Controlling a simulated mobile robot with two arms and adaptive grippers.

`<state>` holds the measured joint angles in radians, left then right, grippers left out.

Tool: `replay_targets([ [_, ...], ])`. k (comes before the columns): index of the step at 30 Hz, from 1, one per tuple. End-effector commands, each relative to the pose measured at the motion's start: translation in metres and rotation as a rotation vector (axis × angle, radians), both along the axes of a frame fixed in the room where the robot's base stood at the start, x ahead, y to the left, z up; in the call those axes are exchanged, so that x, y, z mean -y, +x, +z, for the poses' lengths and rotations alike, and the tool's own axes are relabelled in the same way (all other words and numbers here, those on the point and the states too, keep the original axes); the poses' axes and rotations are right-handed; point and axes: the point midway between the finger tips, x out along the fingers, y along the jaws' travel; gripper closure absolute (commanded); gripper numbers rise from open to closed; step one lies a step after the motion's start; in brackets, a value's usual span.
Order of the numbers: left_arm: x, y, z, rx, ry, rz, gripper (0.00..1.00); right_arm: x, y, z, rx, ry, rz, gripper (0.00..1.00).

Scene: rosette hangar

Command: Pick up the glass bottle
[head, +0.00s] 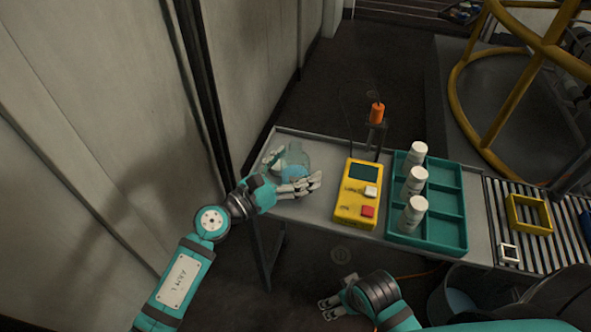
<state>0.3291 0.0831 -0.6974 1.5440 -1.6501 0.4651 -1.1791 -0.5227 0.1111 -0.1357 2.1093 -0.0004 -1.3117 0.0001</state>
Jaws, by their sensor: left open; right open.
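The glass bottle (293,157), pale blue and see-through, is at the left end of the grey table. Its lower part is partly hidden behind my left gripper. My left gripper (312,184) is open, on the near side of the bottle, with its fingers pointing right. I cannot tell whether the fingers touch the glass. My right gripper (324,308) is open and empty, low in the view, in front of the table's near edge and well away from the bottle.
A yellow device (352,207) stands right of the bottle. Beyond it are a teal tray (452,236) with white bottles (413,214) and a roller conveyor (507,283) with a yellow frame (530,214). An orange-topped tool (377,113) stands behind. A pale wall (90,110) is close left.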

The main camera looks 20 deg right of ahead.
Motion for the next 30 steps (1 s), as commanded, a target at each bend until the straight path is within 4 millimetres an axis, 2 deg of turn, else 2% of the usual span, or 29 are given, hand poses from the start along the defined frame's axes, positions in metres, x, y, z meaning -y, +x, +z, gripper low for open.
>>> replay_targets([
  [6,0.0008,0.0004,-0.0001,0.001,0.000,0.000,0.10,-0.0007,0.0027,0.0070,0.013,0.002,0.000,0.08],
  [7,0.0007,0.0003,-0.0001,0.001,0.000,0.000,0.13,-0.0006,0.0026,0.0068,0.012,0.002,0.000,0.08],
  [23,0.0004,0.0003,-0.0002,0.000,0.000,0.000,0.82,0.0001,-0.0011,0.0017,-0.001,0.000,0.000,0.08],
  [30,0.0004,0.0006,0.0014,0.002,-0.001,0.001,0.85,0.0001,-0.0009,0.0019,0.000,0.000,0.000,0.08],
])
